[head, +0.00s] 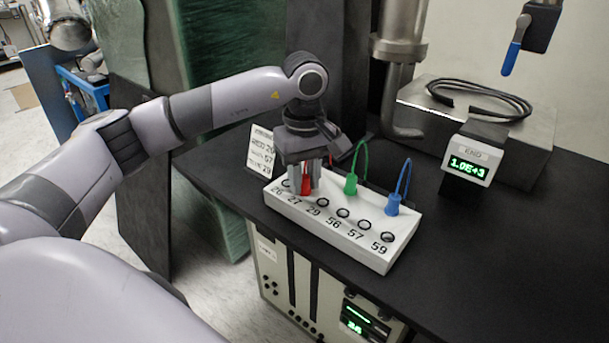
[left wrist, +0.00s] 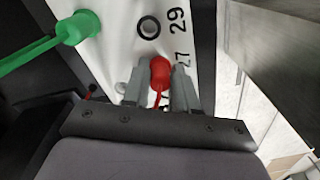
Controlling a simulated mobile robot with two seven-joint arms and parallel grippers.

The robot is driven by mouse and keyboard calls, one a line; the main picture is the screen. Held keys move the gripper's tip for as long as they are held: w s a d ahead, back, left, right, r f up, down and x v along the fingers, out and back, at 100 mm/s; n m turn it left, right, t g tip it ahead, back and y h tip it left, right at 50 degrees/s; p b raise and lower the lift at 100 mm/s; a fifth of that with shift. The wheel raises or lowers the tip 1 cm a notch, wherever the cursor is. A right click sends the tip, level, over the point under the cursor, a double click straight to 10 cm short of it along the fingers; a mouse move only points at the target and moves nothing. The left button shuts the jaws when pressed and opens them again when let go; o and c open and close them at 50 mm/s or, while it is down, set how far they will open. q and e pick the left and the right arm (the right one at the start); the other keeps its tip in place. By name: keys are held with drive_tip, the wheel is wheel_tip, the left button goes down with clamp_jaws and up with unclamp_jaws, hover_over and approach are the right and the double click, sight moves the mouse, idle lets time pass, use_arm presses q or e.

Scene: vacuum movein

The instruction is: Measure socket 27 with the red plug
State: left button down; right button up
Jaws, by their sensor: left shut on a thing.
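The white socket box (head: 392,256) stands on the black bench, with numbered sockets 26, 27, 29, 56, 57 and 59 along its front. My left gripper (head: 306,186) points down over the box's left end, shut on the red plug (head: 306,184). In the left wrist view the red plug (left wrist: 160,72) sits between the fingers, beside the label 27 (left wrist: 183,57). Socket 27 itself is hidden behind the plug and fingers; I cannot tell whether the plug is seated. Socket 29 (left wrist: 148,27) is open next to it. My right gripper is out of view.
The green plug (head: 351,184) and blue plug (head: 393,205) stand at the box's rear with their cables. A written card (head: 261,150) leans behind the left end. A small display (head: 470,160) reads about 1.0E+3 under "END". A metal pipe (head: 398,70) rises behind.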

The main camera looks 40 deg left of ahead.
use_arm(q)
drive_tip(key=c, duration=0.8)
unclamp_jaws()
wheel_tip(320, 180, up, 7)
drive_tip(key=shift+r, duration=0.15)
